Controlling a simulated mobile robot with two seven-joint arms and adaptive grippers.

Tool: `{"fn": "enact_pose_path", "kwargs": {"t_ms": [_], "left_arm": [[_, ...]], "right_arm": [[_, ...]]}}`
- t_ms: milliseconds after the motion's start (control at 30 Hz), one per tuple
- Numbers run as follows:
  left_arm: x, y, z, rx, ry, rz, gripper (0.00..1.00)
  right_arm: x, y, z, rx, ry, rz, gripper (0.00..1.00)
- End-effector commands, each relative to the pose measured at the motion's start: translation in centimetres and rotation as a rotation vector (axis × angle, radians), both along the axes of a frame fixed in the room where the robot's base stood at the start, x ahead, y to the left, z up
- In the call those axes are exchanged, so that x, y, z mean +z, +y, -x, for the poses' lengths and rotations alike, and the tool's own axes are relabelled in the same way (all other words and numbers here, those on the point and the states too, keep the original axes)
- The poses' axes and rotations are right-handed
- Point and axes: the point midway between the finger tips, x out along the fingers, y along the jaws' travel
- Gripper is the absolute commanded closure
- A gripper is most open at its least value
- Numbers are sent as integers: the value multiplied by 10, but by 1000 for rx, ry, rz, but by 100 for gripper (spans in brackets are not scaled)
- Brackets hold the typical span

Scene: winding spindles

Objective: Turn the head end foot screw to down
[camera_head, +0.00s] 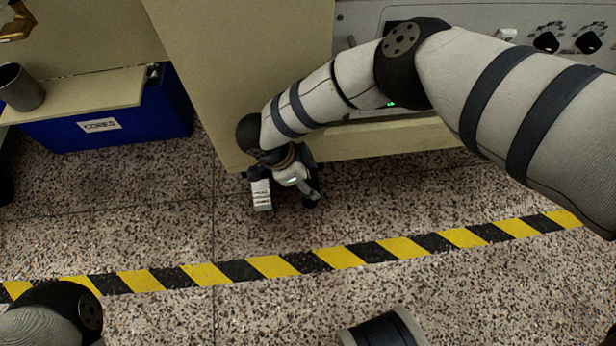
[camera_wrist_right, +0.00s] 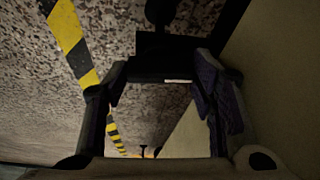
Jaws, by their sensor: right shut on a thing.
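My right gripper (camera_head: 287,192) is low over the floor at the lower corner of the beige machine cabinet (camera_head: 235,70). In the right wrist view its two fingers stand on either side of a dark, block-like piece (camera_wrist_right: 165,62) with a round black stem above it; I take this for the head end foot screw. The right gripper (camera_wrist_right: 162,75) is shut on it. The piece is in shadow, so its turn position cannot be read. In the head view the gripper and wrist hide the screw. My left gripper is out of view; only part of my left arm shows.
A blue bin (camera_head: 110,120) with a label stands left of the cabinet, beside a beige shelf (camera_head: 85,92) holding a grey cup (camera_head: 20,88). Yellow-black tape (camera_head: 270,267) crosses the speckled floor. The floor between is clear.

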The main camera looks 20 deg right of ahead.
Motion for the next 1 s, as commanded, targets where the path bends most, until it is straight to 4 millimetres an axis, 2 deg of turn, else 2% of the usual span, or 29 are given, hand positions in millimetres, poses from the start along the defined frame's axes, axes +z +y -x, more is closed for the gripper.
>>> {"fn": "enact_pose_path", "kwargs": {"t_ms": [667,700,767,800,1000], "left_arm": [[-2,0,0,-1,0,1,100],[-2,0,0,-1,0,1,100],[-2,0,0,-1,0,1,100],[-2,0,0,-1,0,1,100],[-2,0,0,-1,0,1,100]], "right_arm": [[0,0,0,-59,0,-1,76],[0,0,0,-59,0,-1,46],[0,0,0,-58,-1,-1,33],[0,0,-1,-58,-1,-1,28],[1,-1,-3,-57,-5,0,28]]}}
